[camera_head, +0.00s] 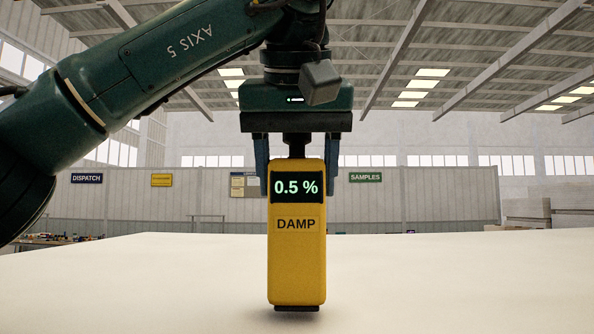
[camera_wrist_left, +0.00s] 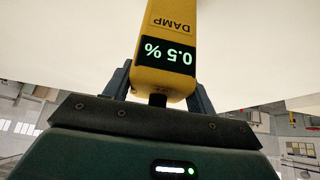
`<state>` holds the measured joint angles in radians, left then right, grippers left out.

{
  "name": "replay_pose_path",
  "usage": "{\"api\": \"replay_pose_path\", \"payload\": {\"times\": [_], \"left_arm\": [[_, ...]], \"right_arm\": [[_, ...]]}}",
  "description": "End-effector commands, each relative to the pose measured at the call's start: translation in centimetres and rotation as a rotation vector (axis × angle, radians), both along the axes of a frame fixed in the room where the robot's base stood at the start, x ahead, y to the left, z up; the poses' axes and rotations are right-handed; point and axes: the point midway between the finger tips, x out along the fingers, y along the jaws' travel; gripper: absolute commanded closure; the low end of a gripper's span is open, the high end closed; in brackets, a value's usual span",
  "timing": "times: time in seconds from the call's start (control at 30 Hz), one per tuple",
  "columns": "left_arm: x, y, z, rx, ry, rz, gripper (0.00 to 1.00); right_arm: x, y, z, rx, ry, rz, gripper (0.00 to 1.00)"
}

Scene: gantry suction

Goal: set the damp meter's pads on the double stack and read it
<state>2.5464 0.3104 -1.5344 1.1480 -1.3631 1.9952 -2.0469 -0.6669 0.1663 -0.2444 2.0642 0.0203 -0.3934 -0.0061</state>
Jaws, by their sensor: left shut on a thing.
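The damp meter (camera_head: 297,260) is a tall yellow box with a dark display that reads 0.5 % and the word DAMP below it. My left gripper (camera_head: 297,188) is shut on its upper end and holds it upright. The meter (camera_wrist_left: 168,70) also shows in the left wrist view, with the same reading. Its dark foot (camera_head: 297,308) is at the broad white surface (camera_head: 150,285); a faint shadow lies around it, and I cannot tell whether it touches. The pads' underside is hidden. I cannot tell whether this white surface is the double stack's top. My right gripper is out of view.
The white surface is bare around the meter. Behind it, pale stacked blocks (camera_head: 528,213) stand at the right, and small cluttered items (camera_head: 50,238) lie at the far left. Wall signs read DISPATCH (camera_head: 87,178) and SAMPLES (camera_head: 365,177).

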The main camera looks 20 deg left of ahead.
Motion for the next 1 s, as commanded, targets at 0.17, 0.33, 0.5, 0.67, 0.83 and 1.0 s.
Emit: {"api": "replay_pose_path", "payload": {"times": [0.17, 0.33, 0.5, 0.67, 0.83, 1.0], "left_arm": [[0.0, 0.0, -0.2, -0.001, -0.001, 0.0, 1.0], [0.0, 0.0, -0.5, -0.002, -0.001, 0.001, 1.0], [0.0, 0.0, -0.7, -0.002, -0.003, 0.001, 1.0], [0.0, 0.0, -0.9, -0.002, -0.003, 0.0, 1.0], [0.0, 0.0, -1.0, -0.002, -0.003, 0.0, 0.36], [0.0, 0.0, -1.0, -0.001, -0.001, 0.0, 0.22]], "right_arm": [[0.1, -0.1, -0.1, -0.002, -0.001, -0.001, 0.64], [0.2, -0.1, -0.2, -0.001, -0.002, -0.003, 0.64], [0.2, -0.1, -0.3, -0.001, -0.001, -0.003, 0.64], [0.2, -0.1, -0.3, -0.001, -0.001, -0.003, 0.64], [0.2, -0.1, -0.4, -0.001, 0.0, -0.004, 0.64], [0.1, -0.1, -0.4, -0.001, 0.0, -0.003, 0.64]]}}
